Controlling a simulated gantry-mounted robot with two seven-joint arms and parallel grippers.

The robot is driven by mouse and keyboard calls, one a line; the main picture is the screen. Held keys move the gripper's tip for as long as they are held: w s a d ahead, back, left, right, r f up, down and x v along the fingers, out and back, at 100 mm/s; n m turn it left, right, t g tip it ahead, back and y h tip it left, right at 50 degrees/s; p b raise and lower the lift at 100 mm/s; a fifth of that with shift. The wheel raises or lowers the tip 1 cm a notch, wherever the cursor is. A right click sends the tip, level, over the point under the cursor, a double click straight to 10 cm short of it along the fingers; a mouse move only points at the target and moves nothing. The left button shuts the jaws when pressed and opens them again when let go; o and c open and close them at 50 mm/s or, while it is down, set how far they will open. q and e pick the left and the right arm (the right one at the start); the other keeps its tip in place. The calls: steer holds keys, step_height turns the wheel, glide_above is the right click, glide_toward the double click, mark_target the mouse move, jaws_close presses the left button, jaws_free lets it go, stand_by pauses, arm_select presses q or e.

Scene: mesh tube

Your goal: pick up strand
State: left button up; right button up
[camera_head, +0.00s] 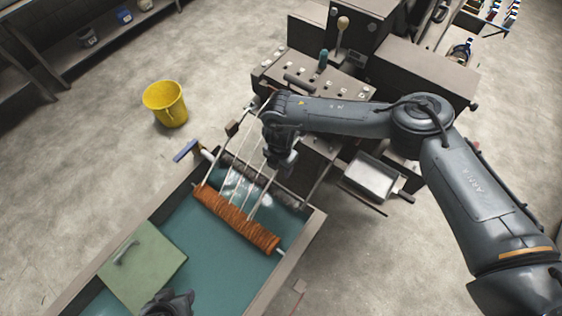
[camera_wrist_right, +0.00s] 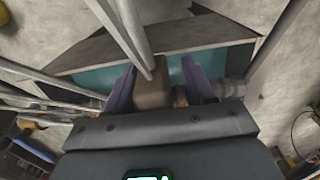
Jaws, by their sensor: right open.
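Several pale, thin strands (camera_head: 236,180) run down from the machine to the orange-brown ribbed roller (camera_head: 232,217) over the tank. My right gripper (camera_head: 281,160) hangs over the upper right side of the strands, near the tank's upper end. In the right wrist view my right gripper (camera_wrist_right: 158,88) is open, its two purple fingers apart. A brown block-like piece (camera_wrist_right: 153,90) shows between them. Pale strands (camera_wrist_right: 130,32) cross above and end close to the fingertips; I cannot tell whether they touch. A dark part, apparently my left gripper (camera_head: 170,303), shows at the bottom edge; its fingers are unclear.
The tank (camera_head: 284,264) holds teal liquid, with a green lid-like panel (camera_head: 142,266) at its left. A yellow bucket (camera_head: 165,104) stands on the floor. The machine (camera_head: 312,78) with knobs is behind my right arm. A metal tray (camera_head: 371,179) is at its right.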

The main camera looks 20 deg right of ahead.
jaws_close()
steer(key=shift+r, duration=0.15)
step_height(320, 180, up, 9)
steer(key=shift+r+b, duration=0.2)
steer(key=shift+b, duration=0.25)
steer(key=shift+r+p, duration=0.35)
steer(key=shift+r, duration=0.35)
steer(key=shift+r+p, duration=0.95)
steer(key=shift+p, duration=0.1)
steer(key=shift+r+p, duration=0.8)
steer(key=shift+p, duration=0.1)
steer(key=shift+w, duration=0.1)
